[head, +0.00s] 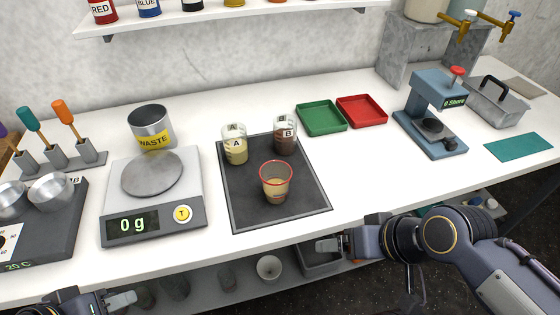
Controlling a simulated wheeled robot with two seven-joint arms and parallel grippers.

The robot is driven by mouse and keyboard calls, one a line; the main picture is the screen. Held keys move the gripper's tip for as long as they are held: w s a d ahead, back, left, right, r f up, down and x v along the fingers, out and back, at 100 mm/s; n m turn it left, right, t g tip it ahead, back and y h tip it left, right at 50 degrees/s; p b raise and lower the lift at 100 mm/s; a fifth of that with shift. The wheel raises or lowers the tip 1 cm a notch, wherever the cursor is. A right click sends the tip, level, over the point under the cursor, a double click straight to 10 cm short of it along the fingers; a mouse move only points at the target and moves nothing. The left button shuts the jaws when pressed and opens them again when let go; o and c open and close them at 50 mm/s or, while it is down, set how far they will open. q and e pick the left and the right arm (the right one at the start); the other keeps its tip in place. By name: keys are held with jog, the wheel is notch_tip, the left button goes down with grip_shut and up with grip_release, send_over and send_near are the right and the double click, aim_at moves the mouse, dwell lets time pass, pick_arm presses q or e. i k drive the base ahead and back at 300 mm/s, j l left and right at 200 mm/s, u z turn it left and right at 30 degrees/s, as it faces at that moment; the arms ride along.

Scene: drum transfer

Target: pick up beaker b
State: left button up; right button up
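Beaker b (285,142), a clear beaker with a "B" label and dark brown contents, stands upright at the back right of the dark mat (245,208). Beaker A (235,148), with pale yellow contents, stands to its left. A red-rimmed beaker (276,185) with tan contents stands in front of both. My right gripper (329,245) is at the table's front edge, in front of the mat and apart from beaker b. My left gripper (122,300) is low at the bottom left, far from the beakers. Only a pale finger shows clearly on each, so their openings are unclear.
A scale (153,217) reading 0 g and a waste cup (151,128) stand left of the mat. Green (321,118) and red (361,111) trays lie behind it to the right. A blue press (430,122) stands further right. The table right of the mat is clear.

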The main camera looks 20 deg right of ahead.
aim_at(285, 125)
jog(key=l+u, duration=0.35)
jog(key=k+l+u, duration=0.1)
jog(key=l+u, duration=0.25)
jog(key=k+l+u, duration=0.1)
jog(key=l+u, duration=0.25)
